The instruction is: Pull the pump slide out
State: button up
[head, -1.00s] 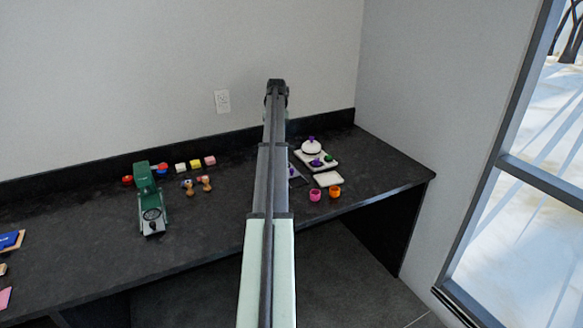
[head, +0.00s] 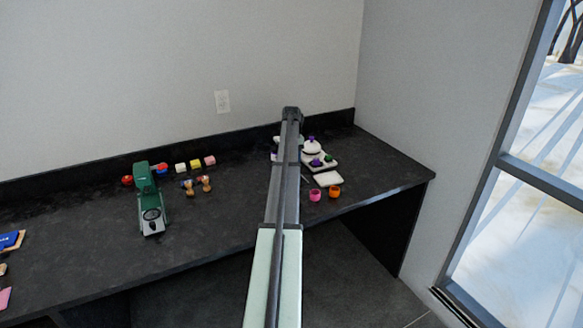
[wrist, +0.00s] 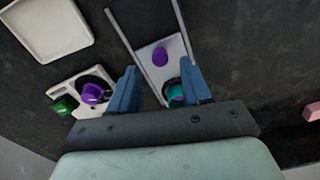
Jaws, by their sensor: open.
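In the wrist view, a pale slide plate with a purple knob (wrist: 160,56) lies between two light rails of a narrow unit (wrist: 124,36); it appears to be the pump slide. A teal round part (wrist: 176,93) sits at its near end, partly hidden by my right finger. My gripper (wrist: 159,68) is open, its blue fingers spread to either side of the knob, with nothing held. Whether they touch the unit cannot be told. In the head view my arm hides the gripper and most of this unit; a purple bit (head: 273,157) shows beside the arm.
A green machine (head: 147,190) and small blocks (head: 196,164) stand left.

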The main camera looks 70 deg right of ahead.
jog(key=shift+f, duration=1.7)
grip_shut()
